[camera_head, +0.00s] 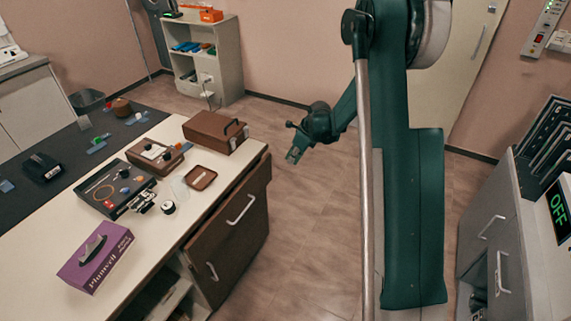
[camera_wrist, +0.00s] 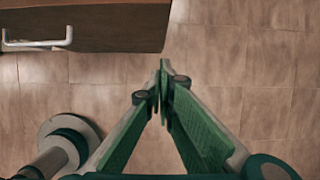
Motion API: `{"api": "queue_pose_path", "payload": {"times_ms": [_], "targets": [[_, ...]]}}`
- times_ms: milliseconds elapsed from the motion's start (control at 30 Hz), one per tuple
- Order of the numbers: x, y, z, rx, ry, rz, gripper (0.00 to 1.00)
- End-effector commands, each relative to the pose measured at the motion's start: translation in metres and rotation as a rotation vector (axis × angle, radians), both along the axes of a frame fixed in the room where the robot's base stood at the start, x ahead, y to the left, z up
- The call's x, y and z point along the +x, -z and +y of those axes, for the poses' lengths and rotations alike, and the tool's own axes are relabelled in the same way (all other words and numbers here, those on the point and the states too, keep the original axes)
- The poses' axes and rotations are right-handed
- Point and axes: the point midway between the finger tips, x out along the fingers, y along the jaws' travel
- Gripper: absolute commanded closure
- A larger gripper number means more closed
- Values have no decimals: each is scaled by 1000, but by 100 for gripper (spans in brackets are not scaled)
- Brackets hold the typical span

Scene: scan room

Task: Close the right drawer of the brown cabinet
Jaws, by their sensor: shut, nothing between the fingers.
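The brown cabinet (camera_head: 222,240) is under the right end of the white counter. Its right drawer front carries a pale bar handle (camera_head: 240,209); another handle (camera_head: 212,271) sits lower left on the brown fronts. I cannot tell how far the drawer stands out. In the wrist view the brown front (camera_wrist: 110,25) fills the top left, with its white handle (camera_wrist: 40,43) at the left edge. My gripper (camera_head: 292,155) is shut and empty, over open floor to the right of the cabinet. In the wrist view its fingertips (camera_wrist: 163,75) meet just below the front's right end, apart from it.
The counter (camera_head: 150,215) holds a brown case (camera_head: 213,131), a black device (camera_head: 112,188), a small brown tray (camera_head: 200,178) and a purple box (camera_head: 96,257). A grey cabinet (camera_head: 490,235) stands at the right. The tiled floor (camera_head: 310,220) between them is clear.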

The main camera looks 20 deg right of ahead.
Motion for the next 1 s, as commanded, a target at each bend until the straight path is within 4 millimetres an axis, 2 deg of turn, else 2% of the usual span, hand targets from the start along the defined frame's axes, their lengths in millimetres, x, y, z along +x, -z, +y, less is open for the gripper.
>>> {"api": "queue_pose_path", "payload": {"times_ms": [267, 833, 1000], "targets": [[5, 21, 6, 0, -1, 0, 100], [26, 93, 26, 0, -1, 0, 100], [41, 91, 42, -1, -2, -1, 100]]}}
